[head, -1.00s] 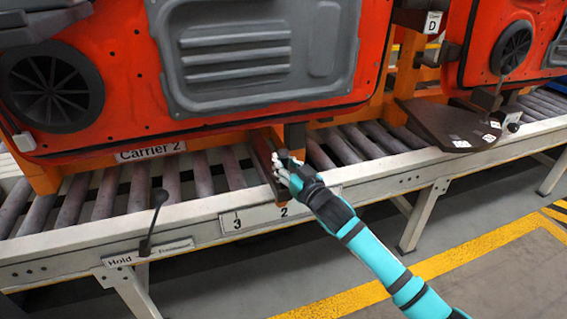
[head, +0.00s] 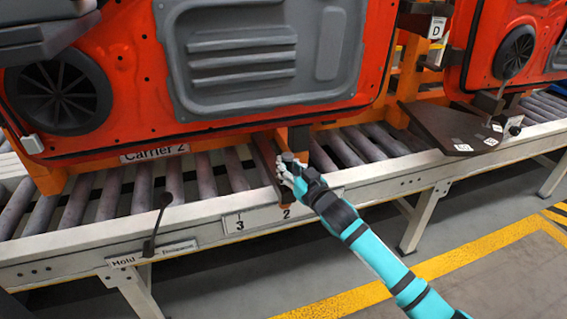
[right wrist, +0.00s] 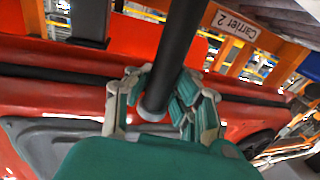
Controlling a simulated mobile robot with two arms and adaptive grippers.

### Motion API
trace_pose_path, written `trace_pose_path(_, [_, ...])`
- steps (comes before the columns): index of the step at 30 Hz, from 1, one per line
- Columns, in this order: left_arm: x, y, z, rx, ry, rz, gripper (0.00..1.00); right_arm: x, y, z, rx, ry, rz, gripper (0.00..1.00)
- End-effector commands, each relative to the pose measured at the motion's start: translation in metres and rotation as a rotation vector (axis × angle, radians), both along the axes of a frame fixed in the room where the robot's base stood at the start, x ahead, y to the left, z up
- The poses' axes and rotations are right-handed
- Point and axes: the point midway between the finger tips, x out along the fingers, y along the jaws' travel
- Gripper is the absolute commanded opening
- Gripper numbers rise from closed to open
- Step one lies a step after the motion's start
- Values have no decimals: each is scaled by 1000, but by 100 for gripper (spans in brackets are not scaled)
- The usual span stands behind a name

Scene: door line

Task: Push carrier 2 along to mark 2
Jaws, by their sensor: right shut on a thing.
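Carrier 2 is an orange frame with a white "Carrier 2" label (head: 155,152). It stands on the roller conveyor and bears a red door (head: 140,60) with grey and black fittings. A brown bar (head: 266,163) reaches from under it to the front rail, with its end close above the number 2. Mark 2 is on a white scale plate (head: 262,219) on the rail, with 3 to its left. My right gripper (head: 290,168) is at this bar, shut on a dark round handle (right wrist: 177,55), which shows in the right wrist view. My left gripper is not in view.
A lever (head: 157,215) stands by the "Hold" sign (head: 123,261) on the rail. To the right, another red door (head: 510,45) is on the line, with a dark plate (head: 440,128) jutting over the rail. The floor in front is clear, with yellow lines.

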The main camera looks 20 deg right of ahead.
Motion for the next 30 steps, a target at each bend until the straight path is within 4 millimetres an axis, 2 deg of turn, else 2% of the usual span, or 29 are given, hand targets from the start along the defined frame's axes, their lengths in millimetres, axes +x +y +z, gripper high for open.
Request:
trace_pose_path(1, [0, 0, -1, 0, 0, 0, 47, 1, -10, -4, -9, 10, -17, 0])
trace_pose_path(8, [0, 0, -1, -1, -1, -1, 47, 1, -11, -5, -11, 12, -19, 0])
trace_pose_path(9, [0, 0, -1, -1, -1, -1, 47, 1, -11, -5, -11, 12, -19, 18])
trace_pose_path(16, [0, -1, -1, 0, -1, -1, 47, 1, -8, -3, -7, 9, -14, 47])
trace_pose_path(25, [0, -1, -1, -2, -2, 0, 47, -1, -7, -2, -5, 5, -11, 47])
trace_pose_path(30, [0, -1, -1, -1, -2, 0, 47, -22, -12, -3, -7, 7, -11, 47])
